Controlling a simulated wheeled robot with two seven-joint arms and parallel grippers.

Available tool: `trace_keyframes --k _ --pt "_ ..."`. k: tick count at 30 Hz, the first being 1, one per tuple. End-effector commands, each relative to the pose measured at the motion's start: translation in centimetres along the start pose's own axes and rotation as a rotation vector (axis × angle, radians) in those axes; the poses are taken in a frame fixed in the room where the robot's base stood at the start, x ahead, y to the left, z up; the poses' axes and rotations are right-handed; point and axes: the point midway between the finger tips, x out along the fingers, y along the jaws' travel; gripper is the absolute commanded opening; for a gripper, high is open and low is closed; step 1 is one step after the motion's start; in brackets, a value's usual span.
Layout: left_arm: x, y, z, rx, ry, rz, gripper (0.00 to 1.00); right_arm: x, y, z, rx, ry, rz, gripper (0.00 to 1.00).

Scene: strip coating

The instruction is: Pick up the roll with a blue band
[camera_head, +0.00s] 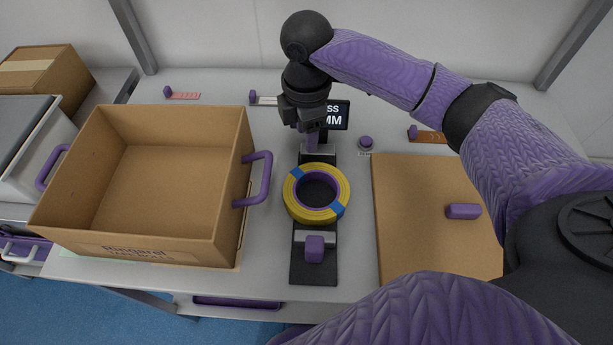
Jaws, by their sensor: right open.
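A yellow ring-shaped roll (335,208) with blue band patches and a purple inner ring lies flat over a black plate fixture (313,273) in the middle of the table. My right gripper (311,142) is open, pointing down just behind the roll, above the far end of the fixture. It appears apart from the roll. The gap between its fingers is hard to see from here. My left gripper is not in view.
A large open cardboard box (165,180) with purple handles (262,180) stands left of the roll. A brown board (430,235) with a purple block (463,211) lies to the right. A small black display (338,115) stands behind my gripper.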

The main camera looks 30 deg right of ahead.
Motion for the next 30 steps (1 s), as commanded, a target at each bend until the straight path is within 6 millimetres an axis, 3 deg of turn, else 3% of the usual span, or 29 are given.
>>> trace_keyframes --k 16,23,30 --pt "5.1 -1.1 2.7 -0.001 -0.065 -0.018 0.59 9.9 -0.2 0.2 0.000 -0.002 -0.005 0.51" --pt "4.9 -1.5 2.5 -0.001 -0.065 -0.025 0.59 9.9 -0.2 0.2 0.000 -0.001 0.001 0.51" --pt "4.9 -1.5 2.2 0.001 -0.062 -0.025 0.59 9.9 -0.2 0.1 -0.001 -0.001 0.001 0.00"
